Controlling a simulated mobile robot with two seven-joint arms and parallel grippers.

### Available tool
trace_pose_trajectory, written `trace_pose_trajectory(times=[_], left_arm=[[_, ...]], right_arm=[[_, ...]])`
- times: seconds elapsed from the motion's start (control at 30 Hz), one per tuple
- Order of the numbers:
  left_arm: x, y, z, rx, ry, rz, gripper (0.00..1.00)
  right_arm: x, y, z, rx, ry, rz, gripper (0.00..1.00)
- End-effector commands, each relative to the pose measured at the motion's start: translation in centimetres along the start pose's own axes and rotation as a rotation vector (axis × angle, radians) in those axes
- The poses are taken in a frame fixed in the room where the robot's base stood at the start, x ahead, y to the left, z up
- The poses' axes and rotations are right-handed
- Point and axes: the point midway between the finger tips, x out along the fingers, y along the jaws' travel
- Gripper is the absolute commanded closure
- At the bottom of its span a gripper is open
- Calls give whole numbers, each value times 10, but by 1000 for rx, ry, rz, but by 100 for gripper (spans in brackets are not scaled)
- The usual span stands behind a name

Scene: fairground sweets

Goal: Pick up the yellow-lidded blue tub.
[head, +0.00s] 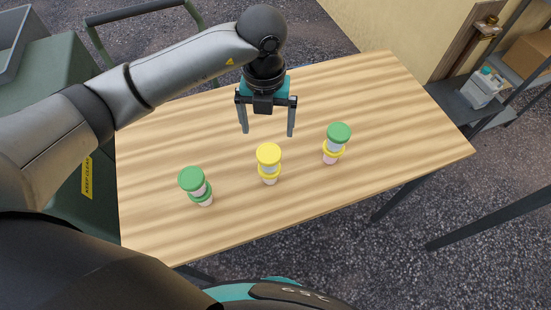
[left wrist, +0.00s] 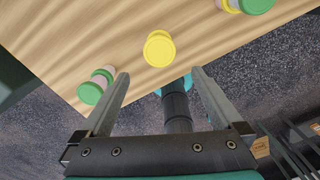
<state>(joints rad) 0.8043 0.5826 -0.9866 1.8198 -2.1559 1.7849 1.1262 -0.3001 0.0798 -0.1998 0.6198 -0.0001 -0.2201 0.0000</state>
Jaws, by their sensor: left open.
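The yellow-lidded tub (head: 268,154) stands upright in the middle of the table, between two green-lidded ones. Its body looks pale, with a yellow band lower down; I cannot make out any clear blue. In the left wrist view its yellow lid (left wrist: 159,50) shows from above, beyond and between the fingertips. My left gripper (head: 268,134) is open and empty, fingers pointing down. In the head view it shows just above the yellow lid, apart from it; its fingers (left wrist: 160,72) also frame the left wrist view. My right gripper is not in view.
A green-lidded container (head: 192,180) with a green band stands to the left. Another green-lidded container (head: 338,133) with a yellow band stands to the right. The striped wooden table (head: 400,100) is otherwise clear. A shelf (head: 480,108) stands off the table at the right.

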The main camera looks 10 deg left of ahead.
Motion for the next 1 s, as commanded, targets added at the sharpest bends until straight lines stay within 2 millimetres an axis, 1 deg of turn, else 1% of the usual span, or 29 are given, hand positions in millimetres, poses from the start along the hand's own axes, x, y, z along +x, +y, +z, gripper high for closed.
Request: trace_pose_trajectory(times=[0.07, 0.17, 0.3, 0.43, 0.53, 0.77, 1.0], left_arm=[[8, 3, 0, -1, 1, 13, 0], [26, 3, -1, -1, 4, 14, 0], [58, 2, -1, -1, 4, 12, 0], [82, 2, -1, -2, 2, 10, 0], [93, 2, 0, -1, 1, 9, 0], [107, 2, -1, -1, 3, 9, 0], [139, 0, -1, -1, 2, 9, 0]], right_arm=[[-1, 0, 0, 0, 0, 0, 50], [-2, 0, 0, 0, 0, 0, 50], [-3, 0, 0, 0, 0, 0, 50], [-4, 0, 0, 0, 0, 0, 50], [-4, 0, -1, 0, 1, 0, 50], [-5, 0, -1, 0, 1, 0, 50], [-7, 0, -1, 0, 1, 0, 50]])
